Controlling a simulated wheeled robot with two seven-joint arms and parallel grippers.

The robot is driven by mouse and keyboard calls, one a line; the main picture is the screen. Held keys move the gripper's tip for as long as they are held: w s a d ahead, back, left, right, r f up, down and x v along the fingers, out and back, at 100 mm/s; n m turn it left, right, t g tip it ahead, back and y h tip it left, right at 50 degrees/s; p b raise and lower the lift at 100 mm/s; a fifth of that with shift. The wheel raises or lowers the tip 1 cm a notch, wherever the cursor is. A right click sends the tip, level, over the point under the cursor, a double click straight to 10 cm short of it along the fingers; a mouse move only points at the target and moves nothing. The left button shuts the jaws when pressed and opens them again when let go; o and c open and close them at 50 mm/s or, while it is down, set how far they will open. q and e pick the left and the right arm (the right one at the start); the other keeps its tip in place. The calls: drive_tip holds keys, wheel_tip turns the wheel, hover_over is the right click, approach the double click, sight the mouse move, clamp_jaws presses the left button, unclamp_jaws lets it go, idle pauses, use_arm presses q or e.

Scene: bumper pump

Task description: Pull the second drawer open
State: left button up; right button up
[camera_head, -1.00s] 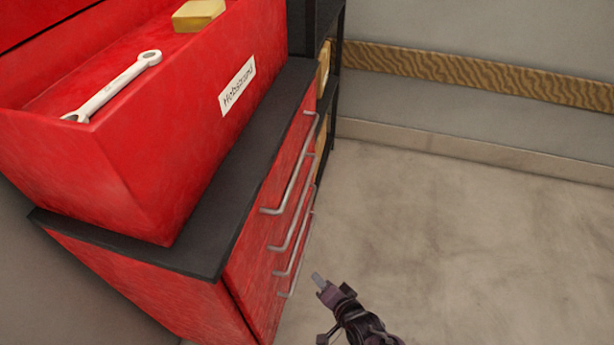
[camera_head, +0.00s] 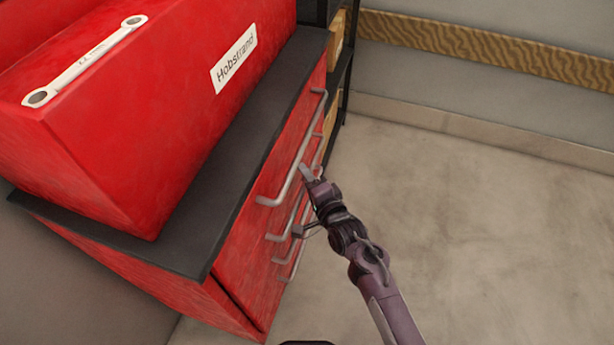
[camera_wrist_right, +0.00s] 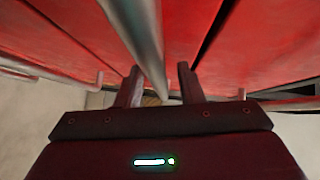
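The red drawer cabinet (camera_head: 240,245) has several bar handles stacked down its front. The top handle (camera_head: 285,188) is the nearest to the worktop; the second handle (camera_head: 278,238) is below it, partly hidden by my right gripper (camera_head: 306,178). The drawers look shut. My right gripper reaches the handles from the right. In the right wrist view, its two fingers (camera_wrist_right: 160,85) are apart, with a grey handle bar (camera_wrist_right: 142,30) running between them. I cannot tell whether they touch the bar, or surely which handle it is. My left gripper is not in view.
A red toolbox (camera_head: 150,120) labelled Hobstrand stands on the dark cabinet top (camera_head: 215,165), with a wrench (camera_head: 85,62) on it. A black shelf (camera_head: 340,85) with boxes stands beyond the cabinet. The floor (camera_head: 480,220) to the right is clear.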

drive_tip(key=c, duration=0.7)
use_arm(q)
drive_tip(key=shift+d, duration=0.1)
use_arm(e)
clamp_jaws()
